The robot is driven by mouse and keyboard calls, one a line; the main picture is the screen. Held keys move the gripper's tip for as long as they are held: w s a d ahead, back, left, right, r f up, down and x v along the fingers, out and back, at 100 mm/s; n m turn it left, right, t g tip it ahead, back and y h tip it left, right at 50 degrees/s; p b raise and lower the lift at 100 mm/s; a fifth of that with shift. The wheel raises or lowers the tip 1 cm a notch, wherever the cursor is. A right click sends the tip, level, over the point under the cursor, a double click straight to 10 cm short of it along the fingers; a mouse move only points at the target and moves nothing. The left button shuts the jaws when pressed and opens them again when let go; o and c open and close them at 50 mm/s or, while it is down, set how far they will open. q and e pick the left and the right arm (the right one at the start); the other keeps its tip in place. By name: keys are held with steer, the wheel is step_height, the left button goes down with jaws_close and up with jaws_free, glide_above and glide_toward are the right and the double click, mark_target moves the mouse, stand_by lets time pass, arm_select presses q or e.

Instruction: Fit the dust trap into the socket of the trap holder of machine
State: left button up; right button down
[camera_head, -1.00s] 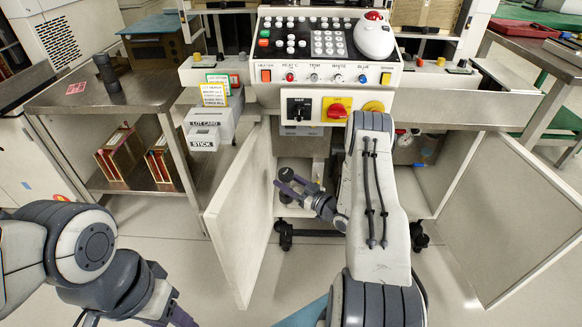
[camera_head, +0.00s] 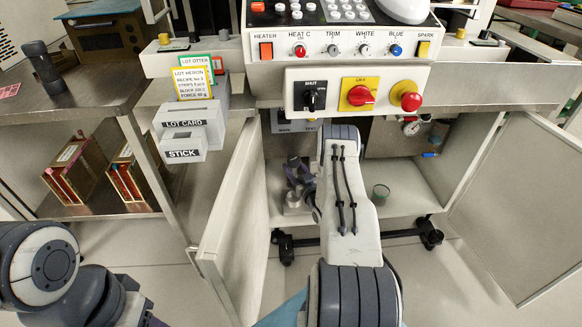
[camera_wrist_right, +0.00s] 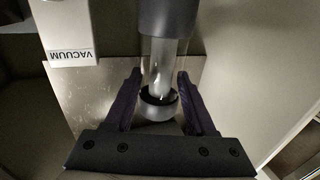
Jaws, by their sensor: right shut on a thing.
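My right gripper (camera_wrist_right: 155,97) has its purple fingers shut on the dust trap (camera_wrist_right: 160,62), a clear cylinder with a paler tube inside and a dark grey end at the top of the right wrist view. A silver ring with a dark inside (camera_wrist_right: 158,106) shows at the clear cylinder's other end; I cannot tell whether it is part of the trap or the holder's socket. In the head view my right gripper (camera_head: 298,174) is inside the open cabinet, partly hidden by my forearm. My left arm shows at lower left, its fingers out of frame.
The cabinet's open doors (camera_head: 232,205) (camera_head: 512,208) stand left and right of my right arm. The control panel (camera_head: 345,90) overhangs the opening. A white VACUUM-labelled block (camera_wrist_right: 65,35) is beside the trap.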

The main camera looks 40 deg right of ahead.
steer(key=shift+r, duration=0.1)
step_height(320, 180, down, 5)
steer(key=b, duration=0.4)
steer(key=shift+f, duration=0.2)
steer(key=shift+s+f, duration=0.1)
steer(key=shift+f, duration=0.15)
stand_by(1.6)
steer(key=shift+f+b, duration=1.65)
steer(key=shift+f, duration=0.35)
steer(key=shift+c, duration=0.7)
jaws_free()
